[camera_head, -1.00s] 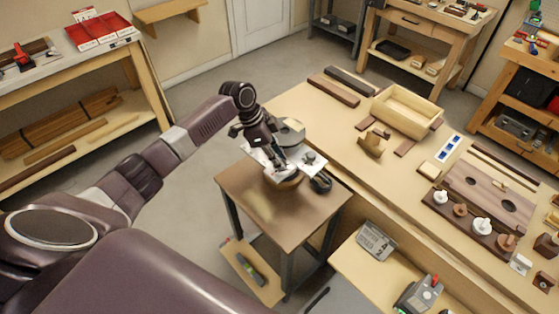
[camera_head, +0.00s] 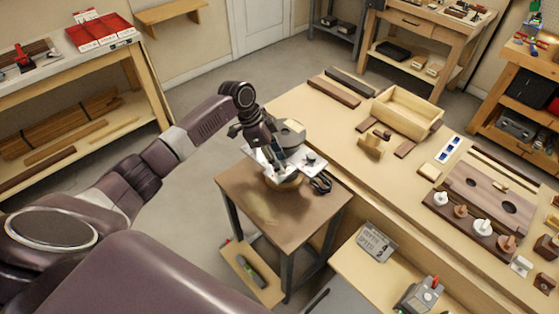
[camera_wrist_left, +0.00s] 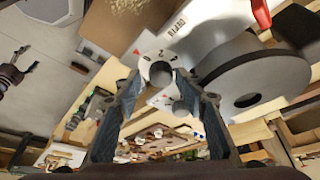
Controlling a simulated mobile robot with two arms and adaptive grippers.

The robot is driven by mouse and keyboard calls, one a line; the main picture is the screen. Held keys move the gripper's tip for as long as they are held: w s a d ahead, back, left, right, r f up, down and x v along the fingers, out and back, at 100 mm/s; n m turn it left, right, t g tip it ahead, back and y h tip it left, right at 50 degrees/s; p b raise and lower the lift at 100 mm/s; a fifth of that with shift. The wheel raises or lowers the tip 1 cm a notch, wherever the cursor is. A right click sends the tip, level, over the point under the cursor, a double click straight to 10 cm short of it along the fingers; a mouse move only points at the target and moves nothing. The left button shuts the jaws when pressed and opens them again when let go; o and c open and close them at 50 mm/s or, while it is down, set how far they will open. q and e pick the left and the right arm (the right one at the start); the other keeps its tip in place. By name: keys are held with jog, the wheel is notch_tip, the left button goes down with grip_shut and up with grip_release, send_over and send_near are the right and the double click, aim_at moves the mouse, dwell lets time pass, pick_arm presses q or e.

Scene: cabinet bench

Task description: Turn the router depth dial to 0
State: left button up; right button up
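The router stands on a small side table (camera_head: 265,205) left of the long bench. Its dial (camera_wrist_left: 158,72) shows in the wrist view as a small pale disc with a dark "2", a round grey centre and red triangle marks nearby. My left gripper (camera_head: 283,165) is down at the router in the head view. In the wrist view its two fingers (camera_wrist_left: 158,92) are apart, one on each side of the dial. I cannot tell whether the fingers touch it. A small dark arm end, perhaps my right gripper (camera_wrist_left: 18,68), shows at the wrist view's left edge.
A large grey disc (camera_wrist_left: 245,85) and a red handle (camera_wrist_left: 262,12) are close beside the dial. The long bench (camera_head: 335,135) lies just right of the side table, with a wooden box (camera_head: 405,112) and several knobbed parts. Floor left of the table is clear.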

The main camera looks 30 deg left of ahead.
pick_arm(q)
jog(key=v, duration=0.7)
jog(key=shift+r, duration=0.25)
jog(key=shift+s+f, duration=0.1)
jog(key=shift+s, duration=0.05)
